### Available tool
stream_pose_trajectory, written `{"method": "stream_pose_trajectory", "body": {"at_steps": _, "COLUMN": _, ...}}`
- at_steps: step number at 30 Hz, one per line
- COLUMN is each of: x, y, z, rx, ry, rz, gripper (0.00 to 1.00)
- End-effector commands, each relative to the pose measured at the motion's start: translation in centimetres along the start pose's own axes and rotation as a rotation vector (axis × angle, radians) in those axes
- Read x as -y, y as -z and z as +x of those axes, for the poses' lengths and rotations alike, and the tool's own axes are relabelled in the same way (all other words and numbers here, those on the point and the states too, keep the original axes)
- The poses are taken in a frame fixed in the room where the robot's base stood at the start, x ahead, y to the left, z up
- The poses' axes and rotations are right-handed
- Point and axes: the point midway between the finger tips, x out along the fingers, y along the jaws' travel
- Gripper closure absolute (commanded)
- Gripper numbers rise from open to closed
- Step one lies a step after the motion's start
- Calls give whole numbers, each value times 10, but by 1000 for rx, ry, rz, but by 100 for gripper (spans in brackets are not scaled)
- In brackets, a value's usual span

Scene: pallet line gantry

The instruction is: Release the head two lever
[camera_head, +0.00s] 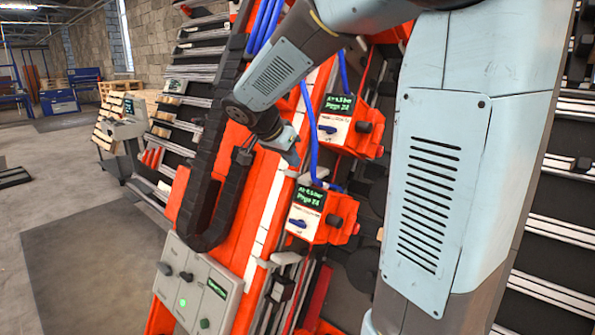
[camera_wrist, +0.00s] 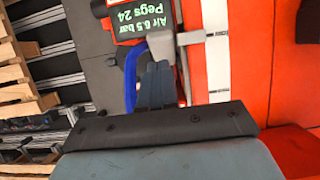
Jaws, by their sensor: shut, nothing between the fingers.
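Two orange head units, an upper one (camera_head: 349,128) and a lower one (camera_head: 336,232), each carry a green-lit display and a white panel with a blue turn lever. The upper blue lever (camera_head: 327,129) and the lower blue lever (camera_head: 298,222) both show; I cannot tell which head is head two. My gripper (camera_head: 292,158) is between the two heads, left of the blue hose. In the wrist view my gripper (camera_wrist: 158,68) is shut and empty, its tips close to a grey block (camera_wrist: 162,44) on a grey bar; contact is unclear. A display (camera_wrist: 133,14) shows upside down above.
A control box (camera_head: 197,290) with knobs and a green light is at the lower left. A black cable chain (camera_head: 197,205) runs beside the orange gantry. Blue hoses (camera_head: 312,135) hang close to my gripper. The floor at left is open.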

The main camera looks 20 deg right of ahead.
Motion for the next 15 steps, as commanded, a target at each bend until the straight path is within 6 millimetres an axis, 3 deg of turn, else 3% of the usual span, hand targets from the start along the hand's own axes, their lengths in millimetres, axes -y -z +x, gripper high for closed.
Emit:
{"method": "stream_pose_trajectory", "body": {"at_steps": 6, "x": 1, "y": -5, "z": -41, "rx": -2, "ry": 4, "rz": 1, "gripper": 100}}
{"method": "stream_pose_trajectory", "body": {"at_steps": 15, "x": 0, "y": -8, "z": -68, "rx": -2, "ry": 2, "rz": 2, "gripper": 100}}
